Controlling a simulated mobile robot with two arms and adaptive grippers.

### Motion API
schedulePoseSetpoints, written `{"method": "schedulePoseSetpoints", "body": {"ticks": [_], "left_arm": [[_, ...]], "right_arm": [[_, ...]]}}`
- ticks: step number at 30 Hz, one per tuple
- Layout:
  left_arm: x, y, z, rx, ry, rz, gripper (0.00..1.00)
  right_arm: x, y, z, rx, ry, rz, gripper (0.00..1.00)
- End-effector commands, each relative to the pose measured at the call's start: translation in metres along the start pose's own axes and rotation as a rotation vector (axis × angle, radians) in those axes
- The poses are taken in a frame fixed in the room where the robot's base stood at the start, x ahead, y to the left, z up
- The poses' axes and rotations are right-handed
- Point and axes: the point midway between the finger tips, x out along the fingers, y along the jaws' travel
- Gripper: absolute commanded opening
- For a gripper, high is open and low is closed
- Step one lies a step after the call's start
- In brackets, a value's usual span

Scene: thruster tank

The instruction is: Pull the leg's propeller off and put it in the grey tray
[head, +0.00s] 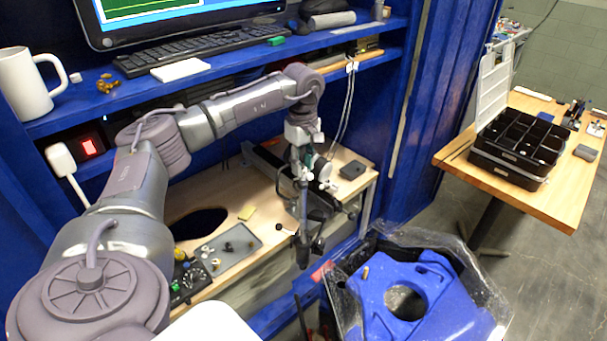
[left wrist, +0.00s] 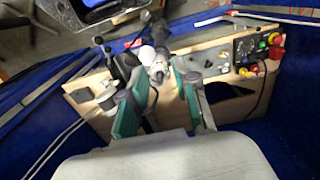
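My left gripper (head: 311,178) hangs over the bench's right part, fingers pointing down. In the left wrist view its two green-padded fingers (left wrist: 162,78) are spread apart. Beyond and between the fingertips stands a dark leg-like assembly (left wrist: 156,70) with a pale round part (left wrist: 147,55), possibly the propeller; I cannot tell whether the fingers touch it. In the head view the dark assembly (head: 306,243) shows below the gripper, partly hidden by it. My right gripper is not in view.
A control box (head: 190,281) with knobs stands left of the tray, beside a dark hole (head: 198,223) in the bench. A shelf (head: 215,92) with a keyboard and white mug overhangs the bench.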

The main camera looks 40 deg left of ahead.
Motion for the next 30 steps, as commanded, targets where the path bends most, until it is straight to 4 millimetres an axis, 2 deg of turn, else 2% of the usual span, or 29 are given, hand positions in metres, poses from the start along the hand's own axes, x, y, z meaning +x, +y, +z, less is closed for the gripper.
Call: {"method": "schedulePoseSetpoints", "body": {"ticks": [1, 4, 11, 30], "left_arm": [[0.0, 0.0, 0.0, 0.0, 0.0, 0.0, 0.17], [0.0, 0.0, 0.0, 0.0, 0.0, 0.0, 0.0], [-0.003, 0.0, 0.0, 0.0, 0.0, 0.0, 0.0], [-0.035, 0.0, 0.0, 0.0, 0.0, 0.001, 0.0]], "right_arm": [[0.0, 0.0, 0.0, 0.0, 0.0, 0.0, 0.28], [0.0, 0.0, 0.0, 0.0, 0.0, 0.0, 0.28], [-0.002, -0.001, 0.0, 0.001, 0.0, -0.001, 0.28], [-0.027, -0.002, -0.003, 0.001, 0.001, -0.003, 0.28]]}}
